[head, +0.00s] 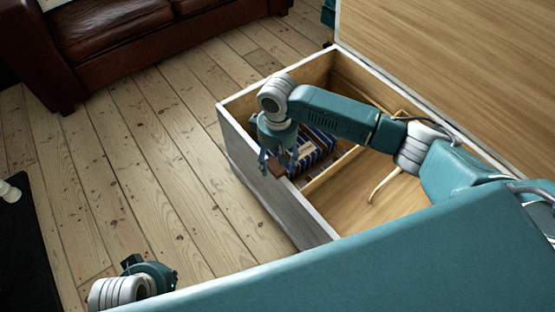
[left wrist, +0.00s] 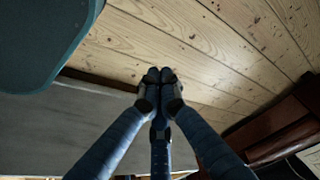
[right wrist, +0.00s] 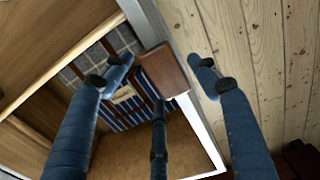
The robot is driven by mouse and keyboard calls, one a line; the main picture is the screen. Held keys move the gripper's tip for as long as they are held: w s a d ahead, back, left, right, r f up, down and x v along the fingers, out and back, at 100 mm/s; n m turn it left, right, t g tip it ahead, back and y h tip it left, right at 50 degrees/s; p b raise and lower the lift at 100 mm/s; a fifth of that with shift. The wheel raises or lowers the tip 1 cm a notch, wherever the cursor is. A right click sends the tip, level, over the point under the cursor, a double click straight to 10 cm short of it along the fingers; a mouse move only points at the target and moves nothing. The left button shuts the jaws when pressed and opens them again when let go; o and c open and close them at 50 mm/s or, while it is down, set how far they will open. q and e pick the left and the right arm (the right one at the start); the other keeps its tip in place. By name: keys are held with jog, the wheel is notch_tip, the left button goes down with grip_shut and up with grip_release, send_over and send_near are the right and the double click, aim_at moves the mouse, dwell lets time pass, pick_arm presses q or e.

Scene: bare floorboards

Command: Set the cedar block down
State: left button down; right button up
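The cedar block (right wrist: 162,72) is a small reddish-brown piece. In the right wrist view it lies between the spread fingers of my right gripper (right wrist: 160,65), overlapping the chest's pale rim, with visible gaps to the fingertips. In the head view the block (head: 277,169) shows under my right gripper (head: 279,164), at the inner side of the chest's front wall. Whether it rests on the rim is hard to tell. My left gripper (left wrist: 160,76) has its fingertips together with nothing between them, over the floor beside a grey panel.
The open chest (head: 236,148) has a white rim and wooden partitions. It holds a blue striped item with a label (right wrist: 122,95) and a wooden hanger-like stick (head: 385,186). A brown leather sofa (head: 120,42) stands at the back left. Bare floorboards lie left of the chest.

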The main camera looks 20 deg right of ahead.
aim_at(277, 164)
jog(key=shift+r, duration=0.15)
pick_arm(q)
notch_tip(277, 164, down, 12)
jog(key=s+p, duration=0.1)
jog(key=p, duration=0.2)
jog(key=shift+g, duration=0.4)
pick_arm(e)
notch_tip(277, 164, up, 12)
pick_arm(q)
jog(key=shift+d, duration=0.1)
